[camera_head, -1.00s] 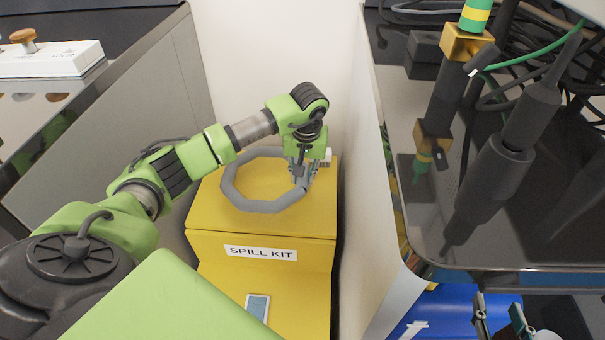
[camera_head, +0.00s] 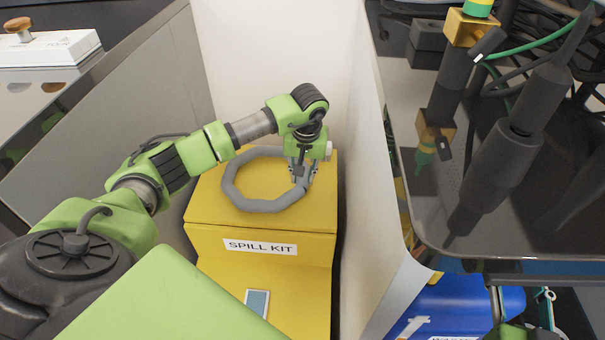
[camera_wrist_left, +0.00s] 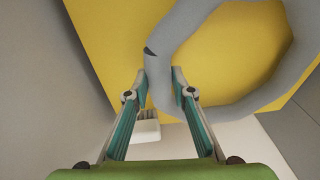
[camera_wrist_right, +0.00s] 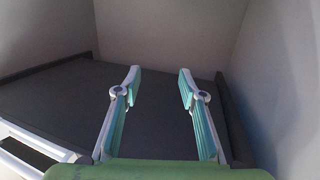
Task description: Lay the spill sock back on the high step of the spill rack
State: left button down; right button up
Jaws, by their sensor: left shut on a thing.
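The spill sock (camera_head: 265,205) is a grey closed ring lying flat on, or just above, the high step of the yellow spill rack (camera_head: 260,222); any gap under it is too small to tell. My left gripper (camera_head: 302,178) is shut on the ring's right side. In the left wrist view the sock (camera_wrist_left: 180,35) passes between my left fingertips (camera_wrist_left: 160,78), with yellow behind it. The rack's lower step (camera_head: 300,290) is in front, partly hidden by my own body. My right gripper (camera_wrist_right: 157,75) is open and empty, low at the right.
Pale walls stand close behind the rack and to its right (camera_head: 360,200). A grey cabinet side (camera_head: 125,110) is at the left. A dark glossy top with black cable parts (camera_head: 500,160) overhangs at the right, above a blue container (camera_head: 450,305).

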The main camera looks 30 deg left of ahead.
pick_arm(q)
jog(key=shift+f, duration=0.1)
pick_arm(e)
jog(key=shift+r, duration=0.25)
dwell(0.3)
pick_arm(q)
jog(key=shift+f, duration=0.2)
pick_arm(e)
jog(key=shift+w+a+r+t, duration=0.15)
jog(key=shift+r+t, duration=0.35)
jog(key=shift+r, duration=0.25)
jog(key=shift+r+y, duration=0.15)
jog(key=shift+y, duration=0.15)
pick_arm(q)
jog(key=c, duration=1.7)
grip_release()
jog(key=o, duration=0.3)
jog(key=shift+o, duration=0.2)
